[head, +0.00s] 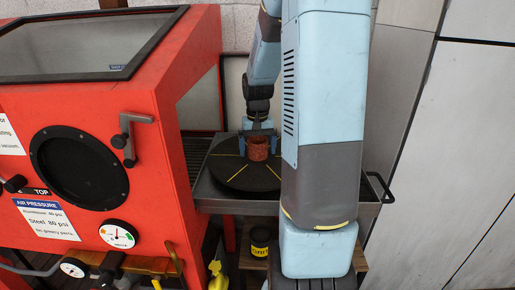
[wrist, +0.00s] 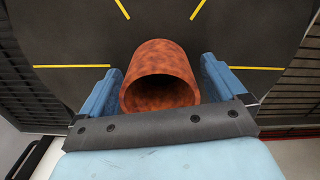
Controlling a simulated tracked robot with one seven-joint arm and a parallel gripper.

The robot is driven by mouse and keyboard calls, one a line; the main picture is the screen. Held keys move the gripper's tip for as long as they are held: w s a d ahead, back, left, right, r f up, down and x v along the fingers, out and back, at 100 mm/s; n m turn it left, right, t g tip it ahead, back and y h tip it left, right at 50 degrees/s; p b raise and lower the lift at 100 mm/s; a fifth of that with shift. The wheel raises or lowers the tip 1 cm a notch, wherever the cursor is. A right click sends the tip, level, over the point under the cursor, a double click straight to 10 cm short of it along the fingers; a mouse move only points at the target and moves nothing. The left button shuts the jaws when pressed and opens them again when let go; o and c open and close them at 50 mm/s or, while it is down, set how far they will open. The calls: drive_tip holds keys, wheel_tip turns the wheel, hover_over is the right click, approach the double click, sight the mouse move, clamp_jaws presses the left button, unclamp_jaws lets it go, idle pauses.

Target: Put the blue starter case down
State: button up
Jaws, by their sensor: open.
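A rusty red-brown hollow cylinder (head: 258,148) stands on a black round turntable (head: 238,182) with yellow marks; no blue case shows. In the wrist view the cylinder (wrist: 160,62) has its open end towards the camera. My gripper (head: 258,138) is open, with one blue finger on each side of the cylinder. In the wrist view my gripper (wrist: 160,78) shows a narrow gap between each finger and the cylinder's wall. The cylinder's base seems to rest on the turntable (wrist: 75,30).
A red blasting cabinet (head: 185,110) stands close on the left of the turntable. A metal bench with a slatted top (head: 235,207) bears the turntable. A dark tin with a yellow label (head: 260,240) sits below it. A grey wall (head: 450,150) is at the right.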

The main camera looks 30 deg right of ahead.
wheel_tip(320, 180, up, 12)
drive_tip(key=s+a+r+n+t, duration=0.2)
drive_tip(key=s+a+r, duration=0.1)
drive_tip(key=s+a, duration=0.5)
drive_tip(key=s+a+r+n+t, duration=0.2)
drive_tip(key=s+a, duration=0.6)
drive_tip(key=s, duration=0.4)
drive_tip(key=shift+a+r+n+t, duration=0.3)
drive_tip(key=shift+r+t, duration=0.25)
drive_tip(key=shift+t, duration=0.25)
